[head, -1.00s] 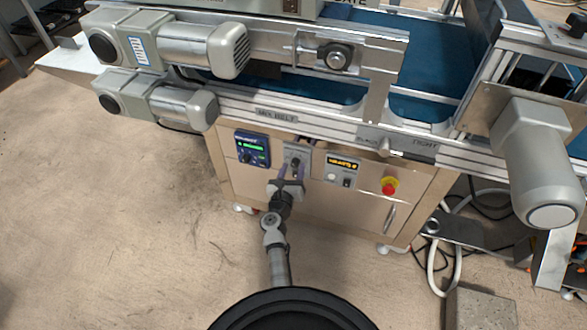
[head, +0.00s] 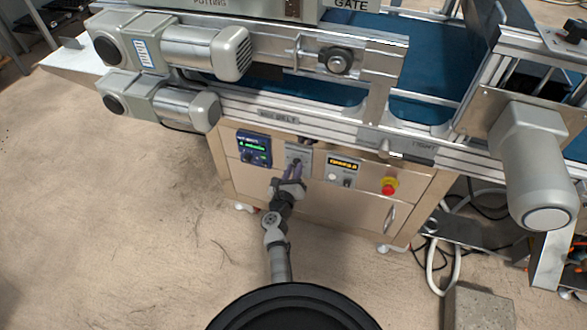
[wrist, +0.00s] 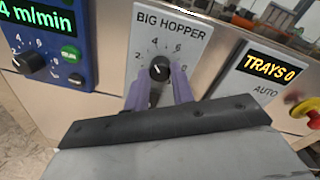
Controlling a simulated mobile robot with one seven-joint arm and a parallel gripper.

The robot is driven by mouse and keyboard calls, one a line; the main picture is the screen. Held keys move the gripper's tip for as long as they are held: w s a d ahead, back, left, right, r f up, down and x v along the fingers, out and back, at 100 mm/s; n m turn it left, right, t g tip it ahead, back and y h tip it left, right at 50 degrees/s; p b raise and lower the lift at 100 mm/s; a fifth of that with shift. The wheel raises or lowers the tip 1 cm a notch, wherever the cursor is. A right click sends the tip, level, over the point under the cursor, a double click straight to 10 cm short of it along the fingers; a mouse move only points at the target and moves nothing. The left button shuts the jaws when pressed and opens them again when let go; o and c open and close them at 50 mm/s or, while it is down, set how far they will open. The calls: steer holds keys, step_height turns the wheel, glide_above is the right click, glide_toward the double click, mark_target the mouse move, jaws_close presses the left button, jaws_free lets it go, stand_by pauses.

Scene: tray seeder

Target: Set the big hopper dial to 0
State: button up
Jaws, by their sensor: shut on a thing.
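The big hopper dial (wrist: 160,68) is a small black knob on a grey plate labelled BIG HOPPER, with numbers around it. My gripper (wrist: 160,90) has its two purple fingers on either side of the knob and is shut on it. A small white mark shows on the knob; the exact number it points at is hard to read. In the head view my gripper (head: 292,171) reaches up to the middle plate of the cabinet front and covers most of the dial.
A blue speed controller (wrist: 48,45) with its own knob sits left of the plate. A TRAYS counter panel (wrist: 265,72) is to the right, then a red emergency button (head: 389,186) on yellow. The belt frame and motors (head: 180,107) overhang above. The floor at left is clear.

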steer(key=n+p, duration=0.1)
steer(key=n, duration=0.1)
steer(key=n+p, duration=0.2)
steer(key=shift+r, duration=0.3)
steer(key=n+p, duration=0.3)
steer(key=n, duration=0.2)
steer(key=shift+w+a+n+g, duration=0.1)
steer(key=shift+n+g, duration=0.2)
steer(key=n+p, duration=0.2)
steer(key=n, duration=0.2)
steer(key=shift+h, duration=0.4)
steer(key=n+p, duration=0.2)
steer(key=n, duration=0.2)
steer(key=shift+f, duration=0.15)
steer(key=shift+n, duration=0.5)
steer(key=o, duration=1)
steer(key=shift+f, duration=0.1)
